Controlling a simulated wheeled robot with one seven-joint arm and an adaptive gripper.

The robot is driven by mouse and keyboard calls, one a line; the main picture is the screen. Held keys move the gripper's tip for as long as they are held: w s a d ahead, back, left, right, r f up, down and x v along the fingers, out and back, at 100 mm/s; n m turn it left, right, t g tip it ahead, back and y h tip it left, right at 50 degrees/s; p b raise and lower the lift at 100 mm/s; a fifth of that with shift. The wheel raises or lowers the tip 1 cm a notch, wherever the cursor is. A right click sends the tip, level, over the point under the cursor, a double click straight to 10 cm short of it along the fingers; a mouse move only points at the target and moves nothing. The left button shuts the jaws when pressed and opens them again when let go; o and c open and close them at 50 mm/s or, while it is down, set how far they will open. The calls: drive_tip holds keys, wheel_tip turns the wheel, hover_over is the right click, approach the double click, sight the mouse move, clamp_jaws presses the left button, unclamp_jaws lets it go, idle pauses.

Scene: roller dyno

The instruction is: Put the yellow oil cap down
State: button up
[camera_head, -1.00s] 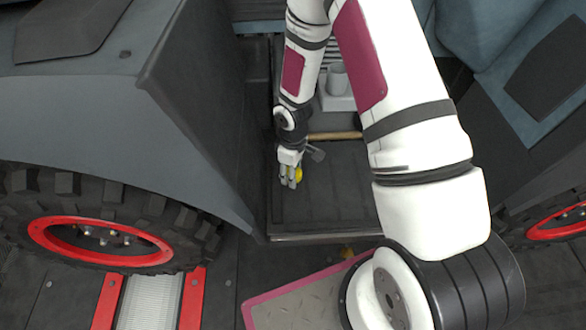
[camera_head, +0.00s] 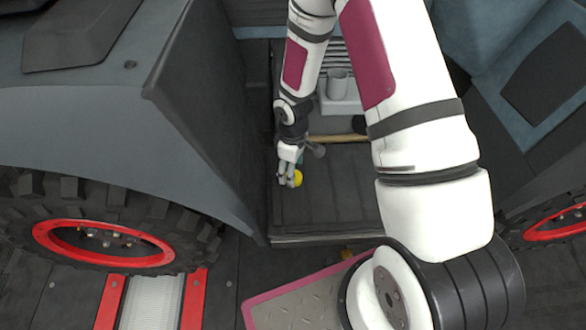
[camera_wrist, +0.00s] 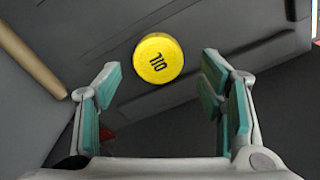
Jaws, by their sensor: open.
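The yellow oil cap (camera_wrist: 158,58) shows in the wrist view as a round disc with dark "OIL" lettering, face toward the camera. It appears to rest on a dark grey ribbed surface (camera_head: 335,195). My gripper (camera_wrist: 160,90) is open, with its teal-padded fingers apart on either side, and the cap lies just beyond the fingertips, between their lines. No finger touches it in the wrist view.
A wooden handle (camera_head: 335,137) lies across the surface behind the gripper. A grey cup (camera_head: 338,84) stands in a pale tray farther back. A dark vehicle body panel (camera_head: 185,120) rises close on the left, above a tyre with a red rim (camera_head: 100,243). The surface's front part is clear.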

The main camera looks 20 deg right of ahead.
drive_tip(key=s+d+r+m+h+p, duration=0.1)
drive_tip(key=s+r, duration=0.2)
drive_tip(key=r, duration=0.8)
drive_tip(key=s+d+r+m+p, duration=0.15)
drive_tip(key=s+r, duration=0.25)
drive_tip(key=r, duration=0.6)
drive_tip(key=s+d+r+m+h+p, duration=0.1)
drive_tip(key=s+r+m, duration=0.15)
drive_tip(key=r, duration=0.85)
drive_tip(key=s+a+r+m+y, duration=0.1)
drive_tip(key=s+r, duration=0.3)
drive_tip(key=s, duration=0.7)
drive_tip(key=s+a+r+m+y, duration=0.1)
drive_tip(key=s+r, duration=0.4)
drive_tip(key=s, duration=0.6)
drive_tip(key=shift+s+a+r+m, duration=0.2)
drive_tip(key=shift+s+a+m, duration=0.2)
drive_tip(key=shift+a+m, duration=0.55)
drive_tip(key=shift+d, duration=0.1)
